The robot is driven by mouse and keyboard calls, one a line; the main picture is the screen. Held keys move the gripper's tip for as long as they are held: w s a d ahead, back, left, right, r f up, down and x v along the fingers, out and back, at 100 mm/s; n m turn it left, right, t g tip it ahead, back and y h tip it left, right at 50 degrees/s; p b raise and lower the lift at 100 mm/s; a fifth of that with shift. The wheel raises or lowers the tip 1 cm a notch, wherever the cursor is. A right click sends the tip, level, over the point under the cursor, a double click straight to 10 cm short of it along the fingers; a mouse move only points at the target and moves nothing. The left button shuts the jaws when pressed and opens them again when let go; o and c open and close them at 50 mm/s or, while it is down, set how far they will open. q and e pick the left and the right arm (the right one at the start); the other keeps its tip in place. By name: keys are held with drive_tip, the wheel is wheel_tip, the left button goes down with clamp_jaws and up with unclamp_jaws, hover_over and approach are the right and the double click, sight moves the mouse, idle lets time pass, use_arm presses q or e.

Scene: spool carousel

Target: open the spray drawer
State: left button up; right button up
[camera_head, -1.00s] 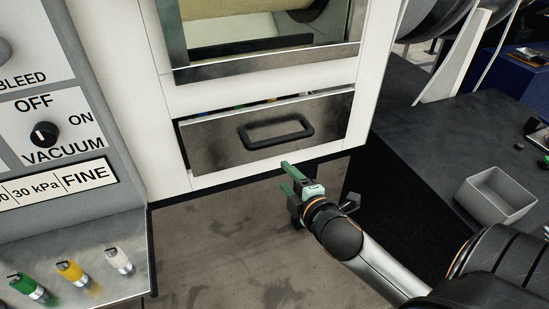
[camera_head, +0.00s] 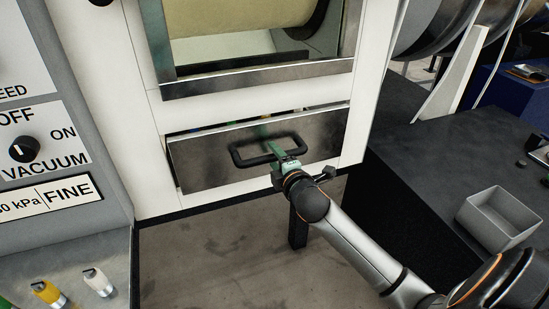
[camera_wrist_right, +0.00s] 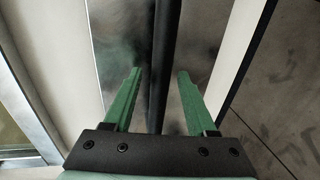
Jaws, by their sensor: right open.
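The spray drawer (camera_head: 215,166) is a dark, smudged metal front low in the white cabinet. It stands slightly out, with a narrow gap along its top where small coloured items show. Its black loop handle (camera_head: 238,156) is on the front. My right gripper (camera_head: 275,150) is at the right part of the handle. In the right wrist view its green fingers (camera_wrist_right: 157,95) are open, one on each side of the dark handle bar (camera_wrist_right: 165,60), with visible space between bar and fingers. My left gripper is not in view.
Above the drawer is a framed window (camera_head: 250,75) in the white cabinet. A grey panel with a vacuum knob (camera_head: 24,149) stands at left, above a ledge with coloured fittings (camera_head: 48,294). A dark bench with a grey bin (camera_head: 497,219) is at right. Floor is clear below the drawer.

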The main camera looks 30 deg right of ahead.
drive_tip(key=shift+w, duration=0.25)
clamp_jaws()
idle(0.3)
drive_tip(key=shift+f, duration=0.1)
idle(0.8)
